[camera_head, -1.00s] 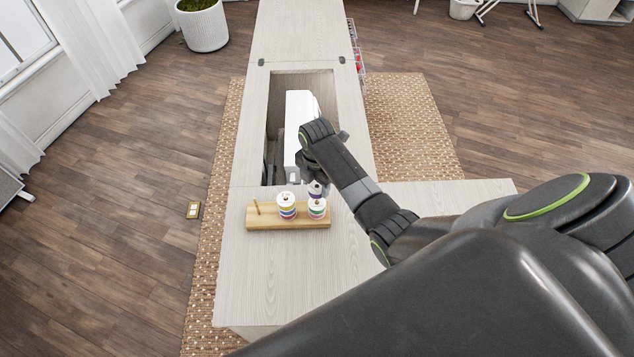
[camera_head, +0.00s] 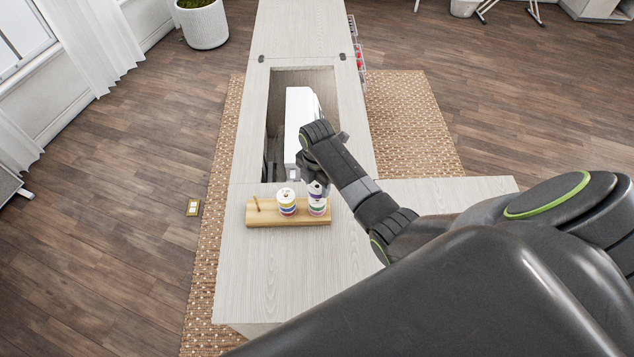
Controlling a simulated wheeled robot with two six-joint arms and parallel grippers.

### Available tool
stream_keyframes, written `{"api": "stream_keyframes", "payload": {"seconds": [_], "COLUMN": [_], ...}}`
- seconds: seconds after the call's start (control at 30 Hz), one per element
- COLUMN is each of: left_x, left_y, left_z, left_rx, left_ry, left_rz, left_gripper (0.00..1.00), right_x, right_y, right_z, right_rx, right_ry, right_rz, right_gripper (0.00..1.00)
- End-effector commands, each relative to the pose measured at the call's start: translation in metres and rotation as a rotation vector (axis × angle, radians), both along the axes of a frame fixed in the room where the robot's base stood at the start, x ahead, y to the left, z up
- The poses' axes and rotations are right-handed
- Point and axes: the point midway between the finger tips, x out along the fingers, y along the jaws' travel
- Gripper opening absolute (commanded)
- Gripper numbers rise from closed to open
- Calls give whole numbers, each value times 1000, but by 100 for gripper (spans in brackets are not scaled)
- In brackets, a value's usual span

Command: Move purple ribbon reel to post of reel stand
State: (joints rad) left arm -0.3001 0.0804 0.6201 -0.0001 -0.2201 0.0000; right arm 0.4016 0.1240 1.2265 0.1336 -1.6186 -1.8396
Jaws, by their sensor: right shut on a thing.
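The wooden reel stand (camera_head: 268,219) lies on the cabinet top. Its left post (camera_head: 257,204) is bare. My right gripper (camera_head: 316,182) is shut on a small white reel with a dark purple band, the purple ribbon reel (camera_head: 317,190). It is in line with the right stack, at its top; I cannot tell whether they touch. The fingers are partly hidden by my wrist. My left gripper is not in view.
A white sewing machine (camera_head: 300,112) sits in the cabinet's recessed opening (camera_head: 275,150) behind the stand. The cabinet top (camera_head: 285,275) in front of the stand is clear. My right arm covers much of the right side.

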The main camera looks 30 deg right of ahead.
Motion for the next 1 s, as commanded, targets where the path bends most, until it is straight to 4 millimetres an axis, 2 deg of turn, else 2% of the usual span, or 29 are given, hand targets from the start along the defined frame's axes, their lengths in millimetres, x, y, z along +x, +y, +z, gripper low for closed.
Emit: {"api": "stream_keyframes", "payload": {"seconds": [1.0], "left_x": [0], "left_y": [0], "left_z": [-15], "left_rx": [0], "left_ry": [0], "left_rz": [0], "left_gripper": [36], "right_x": [0], "right_y": [0], "right_z": [-23], "right_rx": [0], "right_ry": [0], "right_rz": [0], "right_gripper": [26]}}
